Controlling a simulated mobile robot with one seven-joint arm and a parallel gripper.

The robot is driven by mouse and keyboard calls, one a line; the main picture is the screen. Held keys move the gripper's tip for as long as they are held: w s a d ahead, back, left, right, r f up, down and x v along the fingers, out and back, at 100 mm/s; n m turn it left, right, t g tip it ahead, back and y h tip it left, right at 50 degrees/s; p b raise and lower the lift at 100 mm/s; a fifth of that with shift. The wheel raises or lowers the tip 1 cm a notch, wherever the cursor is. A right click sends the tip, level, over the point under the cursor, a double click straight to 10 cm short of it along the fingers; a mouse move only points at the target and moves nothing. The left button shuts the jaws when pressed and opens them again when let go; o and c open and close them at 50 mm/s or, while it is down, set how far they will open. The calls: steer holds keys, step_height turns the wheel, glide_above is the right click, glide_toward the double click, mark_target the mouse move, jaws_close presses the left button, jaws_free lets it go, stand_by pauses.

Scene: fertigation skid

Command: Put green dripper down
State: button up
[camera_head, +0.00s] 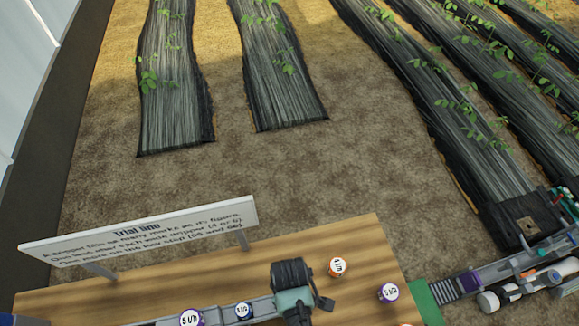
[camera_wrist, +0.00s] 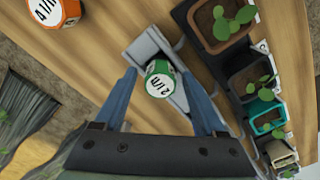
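The green dripper (camera_wrist: 159,80), its white top marked 2 l/h, sits on or in a grey rail (camera_wrist: 142,45) in the wrist view. My gripper (camera_wrist: 158,73) has its two blue fingers on either side of it, with a gap showing at each side, so it looks open and not clamped. How deep the fingertips reach around the dripper is hard to tell. In the head view my gripper (camera_head: 293,308) is over the rail at the bottom of the wooden table, and hides the green dripper.
An orange dripper (camera_head: 338,267) and a purple dripper (camera_head: 389,292) stand on the table right of my gripper. Another purple dripper (camera_head: 190,318) and a blue dripper (camera_head: 243,310) are at the rail, left. A sign (camera_head: 140,232) stands behind. Potted seedlings (camera_wrist: 256,85) line the wrist view's right.

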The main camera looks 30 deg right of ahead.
steer(key=shift+r, duration=0.1)
step_height(320, 180, up, 12)
steer(key=w+d+r+m+t+h, duration=0.15)
steer(key=w+r+t, duration=0.65)
steer(key=w+r, duration=0.85)
steer(key=w+a+r+m+t, duration=0.1)
steer(key=w+r+t, duration=0.2)
steer(key=r, duration=0.4)
steer(key=w+a+r+t, duration=0.1)
steer(key=w+r+t, duration=0.1)
steer(key=w+r, duration=0.35)
steer(key=s+a+r+m+t, duration=0.1)
steer(key=a+r+t, duration=0.15)
steer(key=r, duration=0.65)
steer(key=s+a+r+t, duration=0.1)
steer(key=s+r+t, duration=0.15)
steer(key=r, duration=0.55)
steer(key=s+a+r+m+t, duration=0.1)
steer(key=a+r+t, duration=0.15)
steer(key=r, duration=0.65)
steer(key=s+a+r+m+t+y, duration=0.1)
steer(key=s+r+t, duration=0.6)
steer(key=r, duration=0.7)
steer(key=s+a, duration=0.1)
steer(key=s, duration=0.1)
steer(key=shift+s+a, duration=0.3)
steer(key=shift+a, duration=0.1)
steer(key=shift+r, duration=0.1)
